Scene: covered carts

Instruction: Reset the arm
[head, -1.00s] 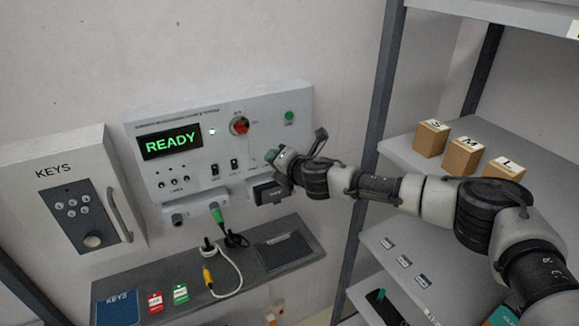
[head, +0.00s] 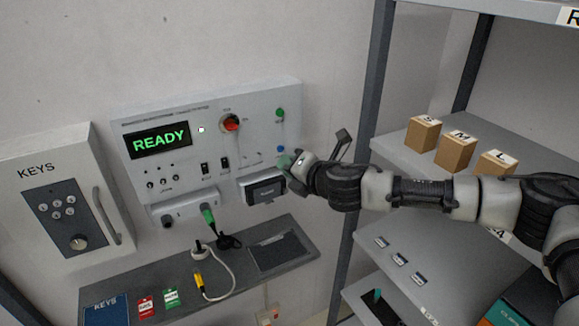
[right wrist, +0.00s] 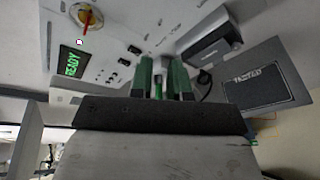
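My right gripper (head: 284,161) is in front of the right side of the grey wall panel (head: 215,117), beside a dark-faced box unit (head: 264,190). In the right wrist view its two green fingers (right wrist: 162,77) stand apart with a narrow gap. A green thing shows in the gap, low between them; I cannot tell that it is touched. The panel's screen (head: 160,140) reads READY in green. A green plug (head: 208,215) sits at the panel's lower socket, left of the gripper. My left gripper is in neither view.
A KEYS cabinet (head: 67,200) is at left. A grey ledge (head: 115,283) below the panel holds tags and a yellow-ended cable (head: 199,284).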

